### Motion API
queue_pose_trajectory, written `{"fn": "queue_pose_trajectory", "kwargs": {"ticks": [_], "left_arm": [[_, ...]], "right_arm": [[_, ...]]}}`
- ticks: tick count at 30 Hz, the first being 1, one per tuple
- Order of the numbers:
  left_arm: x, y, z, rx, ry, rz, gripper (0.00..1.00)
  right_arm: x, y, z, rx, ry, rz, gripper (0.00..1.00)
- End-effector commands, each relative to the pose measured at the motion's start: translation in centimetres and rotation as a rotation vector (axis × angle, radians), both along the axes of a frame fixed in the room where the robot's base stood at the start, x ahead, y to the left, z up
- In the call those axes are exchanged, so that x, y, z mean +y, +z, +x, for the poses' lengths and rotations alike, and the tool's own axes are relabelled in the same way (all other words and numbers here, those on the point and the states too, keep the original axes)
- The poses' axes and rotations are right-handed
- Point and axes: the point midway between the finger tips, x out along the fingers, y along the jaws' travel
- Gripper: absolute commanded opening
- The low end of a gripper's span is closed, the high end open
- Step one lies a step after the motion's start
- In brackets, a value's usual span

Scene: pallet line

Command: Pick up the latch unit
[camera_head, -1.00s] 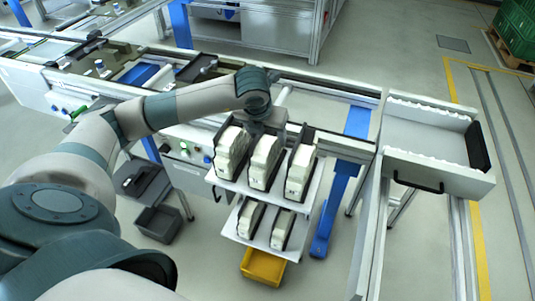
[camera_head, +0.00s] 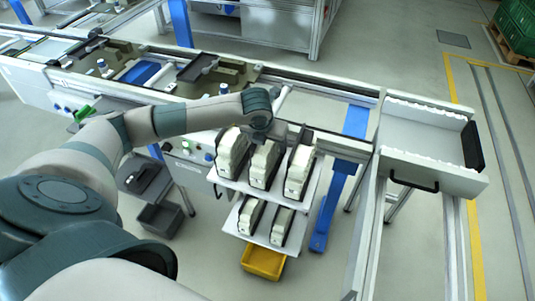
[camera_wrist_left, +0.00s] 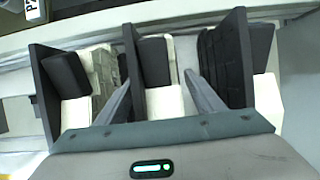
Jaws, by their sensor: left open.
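Several cream units with black parts, which look like latch units, stand in a two-tier rack in the head view. The upper shelf holds a left unit (camera_head: 230,153), a middle unit (camera_head: 263,165) and a right unit (camera_head: 299,172). The lower shelf holds two more, one of them this unit (camera_head: 250,216). My left gripper (camera_wrist_left: 158,80) is open over the middle upper unit (camera_wrist_left: 164,103) in the wrist view, one finger on each side. Contact cannot be told. In the head view my left arm's end is at the back of the upper shelf, fingers hidden. My right gripper is not in view.
Black dividers (camera_wrist_left: 249,60) stand close between the units. A conveyor line (camera_head: 330,85) runs behind the rack. A white tray (camera_head: 425,140) stands to the right, with a yellow bin (camera_head: 263,263) below the rack.

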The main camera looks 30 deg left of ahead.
Motion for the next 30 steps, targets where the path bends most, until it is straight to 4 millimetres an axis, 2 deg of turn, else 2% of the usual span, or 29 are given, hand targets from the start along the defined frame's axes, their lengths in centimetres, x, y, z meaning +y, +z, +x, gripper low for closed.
{"fn": "queue_pose_trajectory", "kwargs": {"ticks": [1, 6, 7, 8, 20, 25, 30], "left_arm": [[0.0, 0.0, 0.0, 0.000, 0.000, 0.000, 0.59], [0.0, 0.0, 0.0, 0.000, 0.000, 0.000, 0.19], [0.0, 0.0, 0.0, 0.000, 0.000, 0.000, 0.12], [0.0, 0.0, 0.0, 0.000, 0.000, 0.000, 0.08], [0.0, 0.8, 0.1, -0.003, 0.001, -0.001, 0.09], [0.0, 2.7, 0.1, -0.006, 0.000, 0.001, 0.09], [0.0, 5.5, 0.2, -0.007, 0.000, -0.001, 0.09]], "right_arm": [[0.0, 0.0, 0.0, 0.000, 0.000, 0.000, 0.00], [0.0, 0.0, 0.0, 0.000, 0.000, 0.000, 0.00], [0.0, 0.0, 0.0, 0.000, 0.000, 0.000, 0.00], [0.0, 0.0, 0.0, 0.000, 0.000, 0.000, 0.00], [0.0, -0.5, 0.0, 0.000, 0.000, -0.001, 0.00], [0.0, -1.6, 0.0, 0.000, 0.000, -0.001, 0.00], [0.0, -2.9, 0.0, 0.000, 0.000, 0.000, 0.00]]}}
